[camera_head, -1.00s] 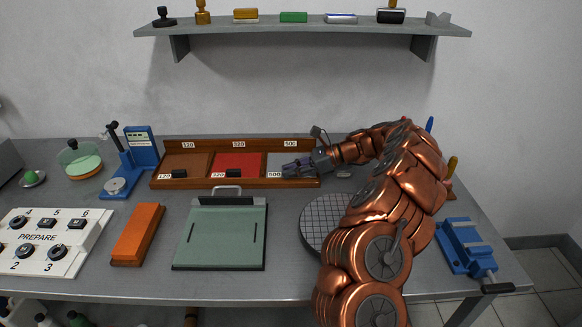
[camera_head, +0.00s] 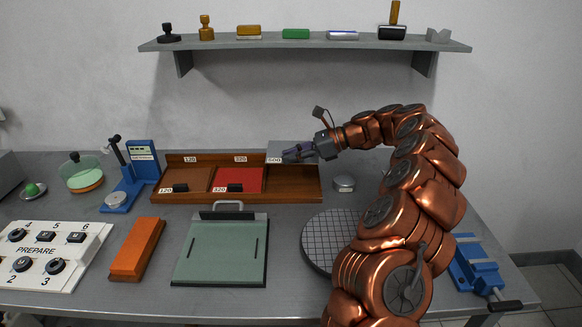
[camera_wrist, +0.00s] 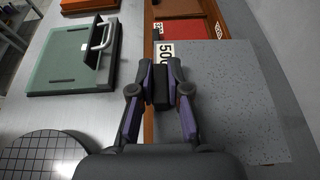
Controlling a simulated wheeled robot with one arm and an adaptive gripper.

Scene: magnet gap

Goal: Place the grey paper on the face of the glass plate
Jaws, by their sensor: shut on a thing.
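The grey paper (camera_head: 286,146) is held up above the wooden tray's right compartment in the head view. It shows as a large speckled grey sheet (camera_wrist: 240,100) in the wrist view, with a white "500" label near one edge. My gripper (camera_head: 291,154) is shut on the black tab (camera_wrist: 160,90) at the paper's edge, between the fingertips (camera_wrist: 161,78). The green glass plate (camera_head: 222,250) lies flat on the bench, left of and nearer than my gripper, with a metal handle at its far edge. It also shows at upper left in the wrist view (camera_wrist: 70,60).
The wooden tray (camera_head: 292,197) has brown (camera_head: 185,178) and red (camera_head: 238,179) sheets; its right compartment looks empty. An orange block (camera_head: 138,248) lies left of the plate. A round gridded disc (camera_head: 322,240) lies right of it, partly behind my arm. A blue vise (camera_head: 475,265) stands right.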

